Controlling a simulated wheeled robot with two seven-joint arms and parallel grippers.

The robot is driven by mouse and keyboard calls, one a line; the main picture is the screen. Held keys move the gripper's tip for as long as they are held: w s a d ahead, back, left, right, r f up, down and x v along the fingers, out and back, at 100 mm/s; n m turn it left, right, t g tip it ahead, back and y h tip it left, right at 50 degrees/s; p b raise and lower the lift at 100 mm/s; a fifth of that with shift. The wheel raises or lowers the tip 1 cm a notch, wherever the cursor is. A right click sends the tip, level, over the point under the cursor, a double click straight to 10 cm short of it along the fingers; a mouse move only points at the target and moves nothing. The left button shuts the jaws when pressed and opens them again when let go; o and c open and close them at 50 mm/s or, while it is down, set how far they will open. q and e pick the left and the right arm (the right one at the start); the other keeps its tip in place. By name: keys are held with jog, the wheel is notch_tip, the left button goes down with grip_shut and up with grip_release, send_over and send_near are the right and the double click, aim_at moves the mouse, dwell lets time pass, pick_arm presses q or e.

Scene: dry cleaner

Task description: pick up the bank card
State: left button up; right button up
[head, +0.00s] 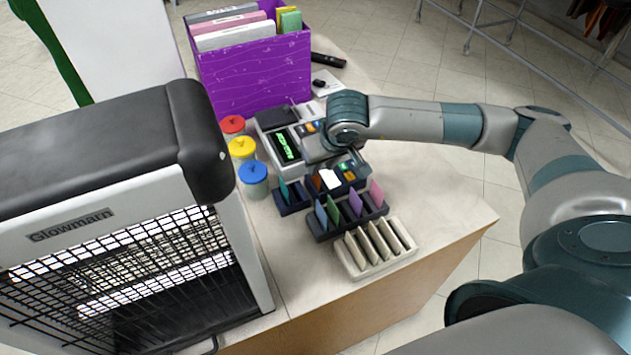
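Several cards stand upright in small holders on the counter; I cannot tell which one is the bank card. A dark holder (322,234) at the front has blue, green, purple and pink cards, among them the pink card (376,193). Behind it, a second dark holder has a white card (329,179) and orange and green pieces, partly hidden by my gripper. A small blue holder (291,205) has a teal card. My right gripper (346,170) is over the rear holder, close to the white card; its fingers are too small and overlapped to read. My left gripper is out of view.
A beige rack (376,263) with several slabs stands near the counter's front edge. A card terminal (280,140) with a lit green screen and jars with red, yellow and blue lids (252,172) are left of my gripper. A purple box (255,75) stands behind; a Glowmarn machine (110,190) blocks the left.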

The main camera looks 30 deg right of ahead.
aim_at(315, 181)
jog(key=x, duration=0.4)
jog(key=shift+w+a+f+b, duration=0.1)
jog(key=shift+w+a+b, duration=0.1)
jog(key=shift+a+b, duration=0.2)
jog(key=shift+w+f, duration=0.15)
jog(key=shift+f, duration=0.25)
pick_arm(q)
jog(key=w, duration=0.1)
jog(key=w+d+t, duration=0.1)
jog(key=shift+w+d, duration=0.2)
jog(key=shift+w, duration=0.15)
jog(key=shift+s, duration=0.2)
pick_arm(e)
jog(key=shift+c, duration=0.3)
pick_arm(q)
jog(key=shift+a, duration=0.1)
pick_arm(e)
grip_shut()
